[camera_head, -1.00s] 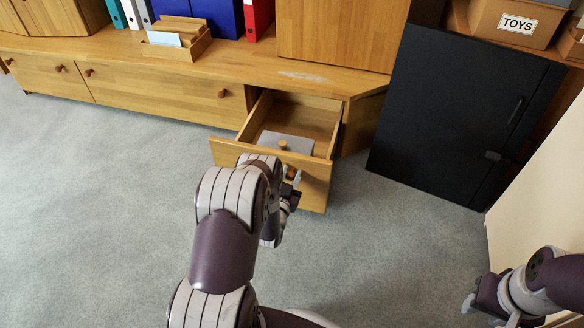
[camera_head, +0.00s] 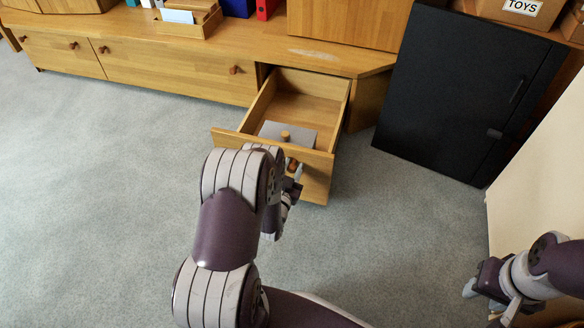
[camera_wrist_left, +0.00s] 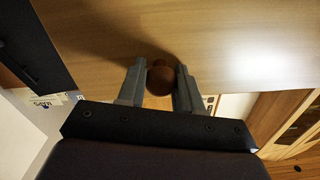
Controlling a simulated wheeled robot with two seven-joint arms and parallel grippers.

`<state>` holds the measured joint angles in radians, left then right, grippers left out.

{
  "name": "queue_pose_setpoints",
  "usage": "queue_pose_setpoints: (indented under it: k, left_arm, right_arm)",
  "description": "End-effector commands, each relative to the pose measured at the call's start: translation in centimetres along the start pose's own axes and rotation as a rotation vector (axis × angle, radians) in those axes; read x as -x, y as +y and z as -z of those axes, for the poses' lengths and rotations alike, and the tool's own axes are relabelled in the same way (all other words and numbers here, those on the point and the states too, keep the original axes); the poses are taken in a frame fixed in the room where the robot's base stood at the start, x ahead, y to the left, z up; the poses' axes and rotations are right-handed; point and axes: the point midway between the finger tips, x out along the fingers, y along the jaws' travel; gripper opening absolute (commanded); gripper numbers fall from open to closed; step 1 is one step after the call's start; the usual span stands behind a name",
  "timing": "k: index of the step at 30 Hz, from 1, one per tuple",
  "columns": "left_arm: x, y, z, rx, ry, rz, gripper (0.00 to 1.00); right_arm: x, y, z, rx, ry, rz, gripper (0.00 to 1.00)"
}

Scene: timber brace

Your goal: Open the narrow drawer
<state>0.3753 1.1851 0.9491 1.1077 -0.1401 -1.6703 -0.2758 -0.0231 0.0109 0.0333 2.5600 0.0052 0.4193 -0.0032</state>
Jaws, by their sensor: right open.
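The narrow wooden drawer (camera_head: 318,178) stands pulled well out of the low cabinet, and its inside shows in the head view. Its round brown knob (camera_wrist_left: 160,78) sits between the two fingers of my left gripper (camera_wrist_left: 161,68), which close on it from both sides. In the head view my left gripper (camera_head: 292,182) is at the drawer front, partly hidden by my arm. A grey box (camera_head: 302,133) with a small wooden knob lies in the drawer near its front. My right gripper (camera_head: 484,300) is open and empty at the lower right.
The long wooden cabinet (camera_head: 170,75) runs along the back, with shut fronts to the left. A black cabinet (camera_head: 455,105) stands to the right, with a pale panel (camera_head: 545,170) beside it. The grey carpet (camera_head: 100,190) at left is clear.

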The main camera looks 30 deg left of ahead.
Motion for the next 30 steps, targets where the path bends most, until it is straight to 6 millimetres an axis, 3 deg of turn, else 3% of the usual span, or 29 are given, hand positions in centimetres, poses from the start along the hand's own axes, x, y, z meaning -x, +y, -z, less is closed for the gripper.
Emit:
queue_pose_setpoints:
  k: [1, 3, 13, 17, 24, 30]
  left_arm:
    - [0.0, 0.0, 0.0, 0.000, 0.000, 0.000, 0.41]
    - [0.0, 0.0, 0.0, 0.000, 0.000, 0.000, 0.58]
    - [0.6, 0.0, 0.1, 0.000, -0.003, -0.001, 0.58]
    - [3.2, -0.1, 0.5, 0.000, -0.006, -0.001, 0.58]
    - [9.7, -0.1, 0.4, 0.001, -0.005, 0.001, 0.58]
    - [12.4, 0.0, 0.1, 0.000, -0.001, 0.000, 0.58]
  right_arm:
    - [0.0, 0.0, 0.0, 0.000, 0.000, 0.000, 0.43]
    - [0.0, 0.0, 0.0, 0.000, 0.000, 0.000, 0.43]
    - [0.5, 0.0, 0.1, 0.000, 0.000, 0.000, 0.43]
    - [2.1, 0.0, 0.2, 0.000, 0.000, 0.000, 0.43]
    - [4.6, 0.0, 0.6, 0.000, 0.000, 0.000, 0.43]
    - [5.2, 0.0, 0.6, 0.000, 0.000, 0.000, 0.43]
